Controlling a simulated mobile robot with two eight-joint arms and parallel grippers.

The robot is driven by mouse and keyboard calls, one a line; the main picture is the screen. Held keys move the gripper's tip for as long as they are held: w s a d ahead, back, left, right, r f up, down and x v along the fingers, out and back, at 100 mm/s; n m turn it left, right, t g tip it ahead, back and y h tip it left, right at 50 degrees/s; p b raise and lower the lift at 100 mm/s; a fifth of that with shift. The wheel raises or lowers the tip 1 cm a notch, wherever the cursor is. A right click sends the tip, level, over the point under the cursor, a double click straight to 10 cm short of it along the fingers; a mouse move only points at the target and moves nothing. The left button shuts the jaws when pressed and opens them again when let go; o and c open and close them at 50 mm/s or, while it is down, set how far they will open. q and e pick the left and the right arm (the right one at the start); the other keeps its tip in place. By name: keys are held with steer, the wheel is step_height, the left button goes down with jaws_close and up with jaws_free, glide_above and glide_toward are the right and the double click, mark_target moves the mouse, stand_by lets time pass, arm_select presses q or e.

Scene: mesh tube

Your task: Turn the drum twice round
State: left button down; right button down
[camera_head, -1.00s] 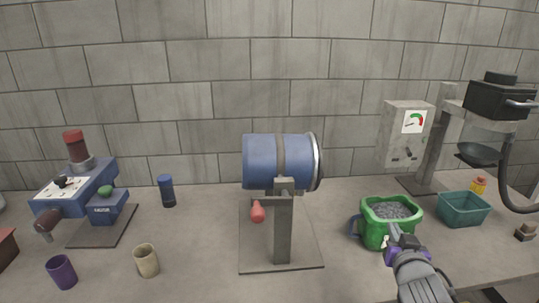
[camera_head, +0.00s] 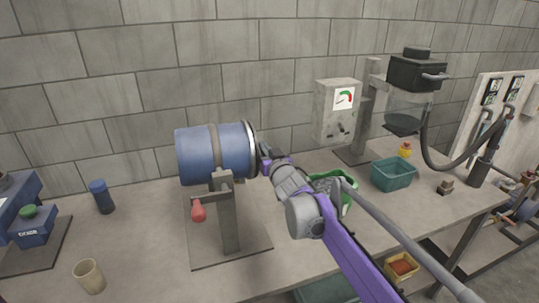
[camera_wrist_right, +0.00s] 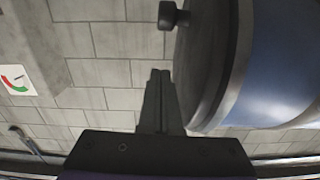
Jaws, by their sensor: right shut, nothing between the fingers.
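The blue drum (camera_head: 205,155) lies on its side on a grey stand (camera_head: 228,220), with a dark band round its middle and a pale rim at its right end. A red-handled crank (camera_head: 198,211) hangs at the front of the stand. My right gripper (camera_head: 264,152) is at the drum's right end, close to the rim; whether it touches cannot be told. In the right wrist view its shut, empty fingers (camera_wrist_right: 160,75) point past the drum's end (camera_wrist_right: 210,70), where a dark knob (camera_wrist_right: 172,15) sticks out. My left gripper is out of view.
A green bucket (camera_head: 347,201) stands partly behind my right arm. A teal bin (camera_head: 393,174), a gauge box (camera_head: 338,110) and a dark hopper machine (camera_head: 416,73) are at the right. A beige cup (camera_head: 89,276) and a blue cylinder (camera_head: 102,197) stand left.

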steer(key=shift+w+a+f, duration=0.1)
steer(key=shift+w+f, duration=0.05)
steer(key=shift+f, duration=0.8)
steer(key=shift+w+a+f, duration=0.1)
steer(key=shift+f, duration=0.85)
steer(key=shift+a+f+m+b, duration=0.1)
steer(key=shift+f+m+b, duration=0.3)
steer(key=shift+f+b, duration=0.1)
steer(key=s+a+f+m+b, duration=0.1)
steer(key=a+f+m+b, duration=0.3)
steer(key=f+m+b, duration=0.2)
steer(key=shift+s+a+f+m, duration=0.15)
steer(key=shift+s+f+m, duration=0.1)
steer(key=shift+f+m, duration=0.4)
steer(key=shift+f, duration=0.15)
